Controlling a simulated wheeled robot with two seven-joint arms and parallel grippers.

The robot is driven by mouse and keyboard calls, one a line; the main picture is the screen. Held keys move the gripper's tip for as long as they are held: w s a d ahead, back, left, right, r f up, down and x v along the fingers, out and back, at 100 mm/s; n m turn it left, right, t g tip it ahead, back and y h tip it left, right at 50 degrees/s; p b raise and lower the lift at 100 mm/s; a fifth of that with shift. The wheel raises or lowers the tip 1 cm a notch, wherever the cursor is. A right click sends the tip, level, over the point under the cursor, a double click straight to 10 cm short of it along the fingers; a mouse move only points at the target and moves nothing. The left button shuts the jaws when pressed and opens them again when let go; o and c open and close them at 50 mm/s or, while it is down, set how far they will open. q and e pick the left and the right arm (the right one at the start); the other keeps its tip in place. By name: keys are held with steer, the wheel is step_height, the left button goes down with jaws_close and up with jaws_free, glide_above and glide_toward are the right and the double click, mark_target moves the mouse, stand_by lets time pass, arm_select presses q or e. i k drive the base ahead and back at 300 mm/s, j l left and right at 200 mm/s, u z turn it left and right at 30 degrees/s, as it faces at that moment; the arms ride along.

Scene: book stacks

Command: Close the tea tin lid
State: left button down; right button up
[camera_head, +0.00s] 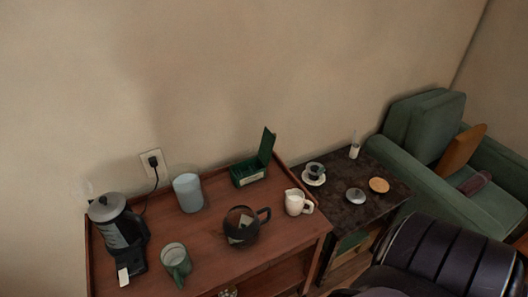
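The tea tin (250,176) is a small green box at the back right of the wooden table. Its green lid (266,146) stands up, open, on the tin's right side. Light-coloured contents show inside the tin, too small to make out. Neither of my grippers is in the head view, so I cannot tell where they are relative to the tin.
A dark teapot (242,226) and a white pitcher (297,202) stand in front of the tin on the wooden table (215,258). A pale blue canister (188,192), a green mug (176,262) and a kettle (115,225) stand left. A dark side table (345,212) adjoins right.

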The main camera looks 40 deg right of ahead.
mark_target(268, 140)
steer(key=l, duration=0.5)
steer(key=k+l+u, duration=0.15)
steer(key=l, duration=0.85)
steer(key=l+u, duration=0.1)
steer(key=l, duration=0.4)
steer(key=k+l+u, duration=0.1)
steer(key=l, duration=0.4)
steer(key=k+l, duration=0.15)
steer(key=l, duration=0.35)
steer(key=k+l+u, duration=0.1)
steer(key=l, duration=0.4)
steer(key=k+l+u, duration=0.1)
steer(key=l, duration=0.35)
